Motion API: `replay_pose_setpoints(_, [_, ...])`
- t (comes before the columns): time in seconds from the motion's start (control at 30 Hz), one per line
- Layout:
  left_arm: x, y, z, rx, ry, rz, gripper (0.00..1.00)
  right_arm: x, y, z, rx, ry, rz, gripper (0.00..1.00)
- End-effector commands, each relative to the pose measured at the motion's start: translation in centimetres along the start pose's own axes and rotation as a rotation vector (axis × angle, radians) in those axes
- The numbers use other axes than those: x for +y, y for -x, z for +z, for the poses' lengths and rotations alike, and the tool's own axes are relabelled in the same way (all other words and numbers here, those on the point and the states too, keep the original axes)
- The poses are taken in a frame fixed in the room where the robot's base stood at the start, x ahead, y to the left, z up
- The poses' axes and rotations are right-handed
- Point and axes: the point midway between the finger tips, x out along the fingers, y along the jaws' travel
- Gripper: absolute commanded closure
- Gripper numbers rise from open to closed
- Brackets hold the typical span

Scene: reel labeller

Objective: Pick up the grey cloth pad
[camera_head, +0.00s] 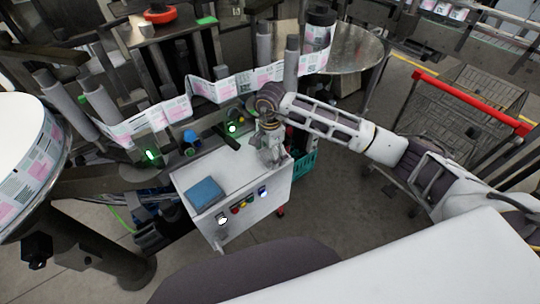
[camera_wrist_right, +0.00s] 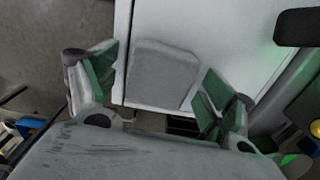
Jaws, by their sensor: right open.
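The grey cloth pad (camera_wrist_right: 161,74) lies flat near one edge of a white cabinet top (camera_wrist_right: 215,28) in the right wrist view. My right gripper (camera_wrist_right: 160,72) is open, with a green-lined finger to each side of the pad and gaps between. I cannot tell how far the fingertips are above the surface. In the head view, my right gripper (camera_head: 270,157) points down over the right end of the white cabinet (camera_head: 224,170) and hides the grey pad there. My left gripper is not in view.
A blue pad (camera_head: 205,193) lies on the cabinet's left end, above a front panel with coloured buttons (camera_head: 243,203). A label web (camera_head: 220,90) runs behind the cabinet. A teal crate (camera_head: 302,167) and a red-handled cart (camera_head: 465,105) stand to the right.

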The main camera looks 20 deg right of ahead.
Motion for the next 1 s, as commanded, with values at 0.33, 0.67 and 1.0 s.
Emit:
replay_pose_setpoints(0.33, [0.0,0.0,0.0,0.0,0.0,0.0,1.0,0.0,0.0,0.0,0.0,0.0,0.0,0.58])
replay_pose_setpoints(0.67, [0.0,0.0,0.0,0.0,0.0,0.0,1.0,0.0,0.1,0.0,0.0,0.0,-0.001,0.63])
replay_pose_setpoints(1.0, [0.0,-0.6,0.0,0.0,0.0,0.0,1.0,-0.1,2.1,-0.1,0.001,-0.001,-0.003,0.63])
